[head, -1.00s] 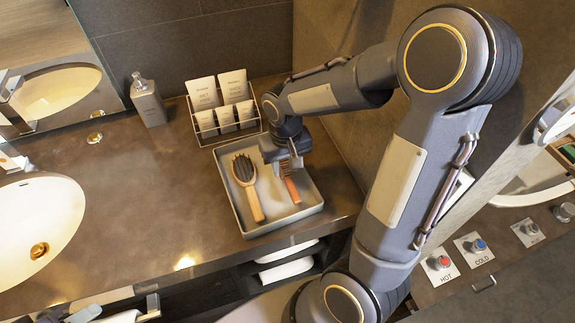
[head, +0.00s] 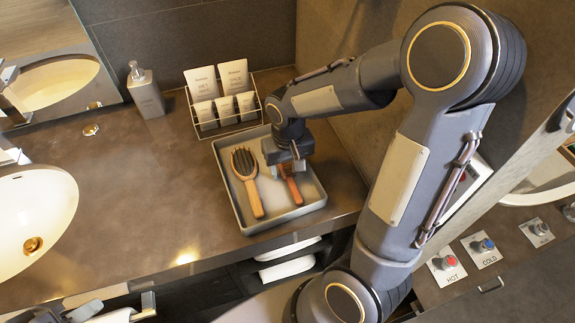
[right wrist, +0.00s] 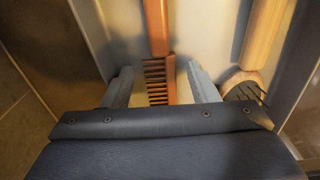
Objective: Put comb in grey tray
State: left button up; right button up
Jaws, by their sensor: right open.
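The reddish-brown wooden comb (head: 292,190) lies inside the grey tray (head: 285,224), in its right half. It also shows in the right wrist view (right wrist: 157,75), teeth toward my gripper. My right gripper (head: 285,170) is over the tray and hides the comb's far end in the head view. In the right wrist view its two fingers (right wrist: 160,88) are open, one on each side of the comb's toothed part, with gaps to it.
A wooden hairbrush (head: 250,190) lies in the tray left of the comb. A wire rack of packets (head: 221,100) stands behind the tray, and a soap dispenser (head: 146,93) left of the rack. Open counter (head: 150,190) lies left of the tray; a wall is close on its right.

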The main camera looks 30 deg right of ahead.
aim_at(288, 173)
notch_tip(288, 173, up, 12)
jog(key=p, duration=1)
jog(key=shift+s+r, duration=0.15)
jog(key=shift+s, duration=0.05)
jog(key=shift+a, duration=0.1)
